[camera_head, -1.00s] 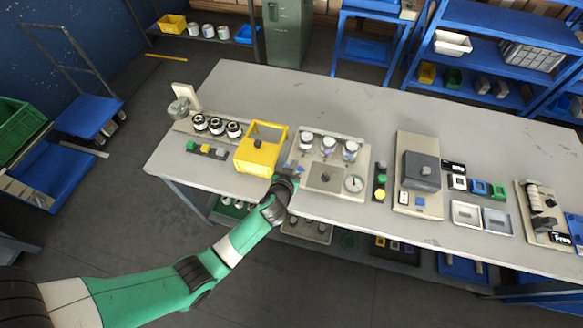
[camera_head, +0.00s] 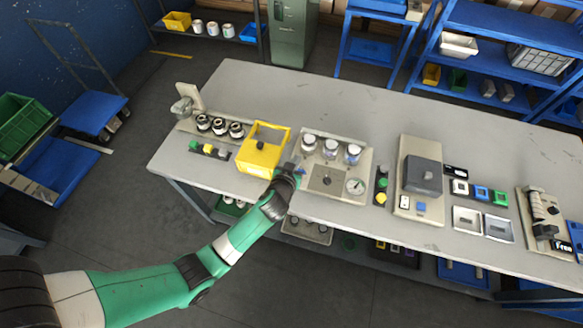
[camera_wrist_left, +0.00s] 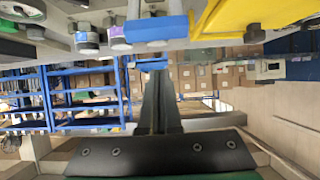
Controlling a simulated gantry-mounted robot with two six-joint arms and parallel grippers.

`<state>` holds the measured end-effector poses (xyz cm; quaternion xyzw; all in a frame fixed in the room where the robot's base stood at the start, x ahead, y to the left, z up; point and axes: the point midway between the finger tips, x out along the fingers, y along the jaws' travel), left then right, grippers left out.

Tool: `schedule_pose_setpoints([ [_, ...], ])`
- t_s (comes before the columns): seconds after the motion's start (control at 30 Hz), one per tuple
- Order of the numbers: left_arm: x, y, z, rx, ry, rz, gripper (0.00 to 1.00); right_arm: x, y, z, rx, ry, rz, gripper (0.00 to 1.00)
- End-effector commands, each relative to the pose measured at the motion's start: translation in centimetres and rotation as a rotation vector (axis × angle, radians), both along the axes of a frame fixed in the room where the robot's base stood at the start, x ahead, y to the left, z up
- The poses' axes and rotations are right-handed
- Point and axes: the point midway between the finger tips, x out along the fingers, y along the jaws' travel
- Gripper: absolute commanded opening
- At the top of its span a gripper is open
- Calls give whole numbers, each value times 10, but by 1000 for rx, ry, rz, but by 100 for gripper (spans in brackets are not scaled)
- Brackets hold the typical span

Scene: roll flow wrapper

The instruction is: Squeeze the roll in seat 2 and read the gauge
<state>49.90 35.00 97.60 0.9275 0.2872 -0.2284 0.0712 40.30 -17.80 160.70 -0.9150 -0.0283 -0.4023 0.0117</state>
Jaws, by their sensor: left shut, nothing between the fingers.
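A grey fixture plate (camera_head: 309,182) near the front middle of the table holds three pale, roll-like pieces in a row. The middle one (camera_head: 331,148) stands upright, apart from my gripper. A round white gauge (camera_head: 355,186) sits at the plate's front right; its reading is too small to tell. My left gripper (camera_head: 291,168) is shut and empty at the plate's left edge, close to a small blue block. In the left wrist view the shut fingers (camera_wrist_left: 158,75) point up toward that blue block (camera_wrist_left: 157,28); touching or apart cannot be told. My right gripper is not in view.
A yellow open box (camera_head: 251,160) stands close on the left of my gripper. Several dark reels (camera_head: 220,126) lie farther left. Green and yellow buttons (camera_head: 382,184) and a grey machine (camera_head: 423,176) stand to the right. The back of the table is clear.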

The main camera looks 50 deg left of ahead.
Motion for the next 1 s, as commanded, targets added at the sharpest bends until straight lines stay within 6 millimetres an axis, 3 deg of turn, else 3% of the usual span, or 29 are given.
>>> schedule_pose_setpoints([
  [0.1, -22, -16, 13, 0, 0, -4, 0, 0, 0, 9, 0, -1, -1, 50],
  [0.33, -46, -32, 25, 1, 1, -2, 0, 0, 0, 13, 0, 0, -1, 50],
  [1.0, -49, -34, 26, 1, -2, -1, 0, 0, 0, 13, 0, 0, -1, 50],
])
